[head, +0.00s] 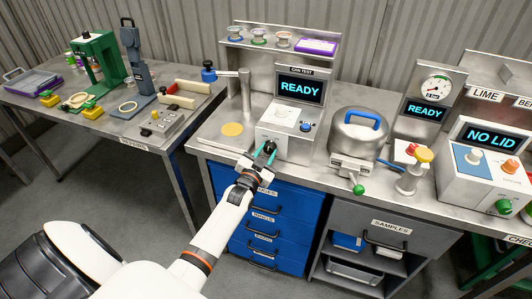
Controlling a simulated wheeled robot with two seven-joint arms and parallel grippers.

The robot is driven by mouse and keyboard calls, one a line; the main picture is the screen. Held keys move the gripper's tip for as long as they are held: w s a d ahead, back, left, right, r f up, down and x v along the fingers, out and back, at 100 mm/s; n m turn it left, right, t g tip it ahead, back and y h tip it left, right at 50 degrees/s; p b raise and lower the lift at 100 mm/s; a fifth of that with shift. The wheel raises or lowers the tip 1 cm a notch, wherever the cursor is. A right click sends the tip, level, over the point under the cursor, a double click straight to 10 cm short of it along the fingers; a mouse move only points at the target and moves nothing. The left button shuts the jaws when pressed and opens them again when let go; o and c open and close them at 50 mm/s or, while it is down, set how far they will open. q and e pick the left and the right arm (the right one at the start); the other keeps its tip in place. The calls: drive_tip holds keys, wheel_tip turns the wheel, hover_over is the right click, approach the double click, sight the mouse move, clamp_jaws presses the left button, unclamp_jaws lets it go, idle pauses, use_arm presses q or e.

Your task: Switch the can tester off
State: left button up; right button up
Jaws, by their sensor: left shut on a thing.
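The can tester (289,141), a grey cabinet labelled CAN TEST, stands at the middle of the bench. Its screen (300,90) is lit and reads READY. On its sloped top are a white round part (282,113) and a blue knob (305,127). My right gripper is out of view.
Right of the tester stand a domed metal machine (358,137) with a blue handle, a gauge unit (426,108) reading READY and a unit (484,165) reading NO LID. A post (246,95) with a blue-capped arm stands left. Blue drawers (264,220) are below.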

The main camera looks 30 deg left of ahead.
use_arm(q)
drive_tip(key=n, duration=0.4)
drive_tip(key=shift+d+n, duration=0.1)
drive_tip(key=shift+n, duration=1.7)
drive_tip(key=shift+d, duration=0.1)
drive_tip(key=o, duration=1)
drive_tip(key=shift+c, duration=0.2)
drive_tip(key=s+d+b, duration=0.2)
drive_tip(key=s, duration=0.9)
drive_tip(key=shift+s+d+f, duration=0.2)
drive_tip(key=shift+s+f, duration=0.15)
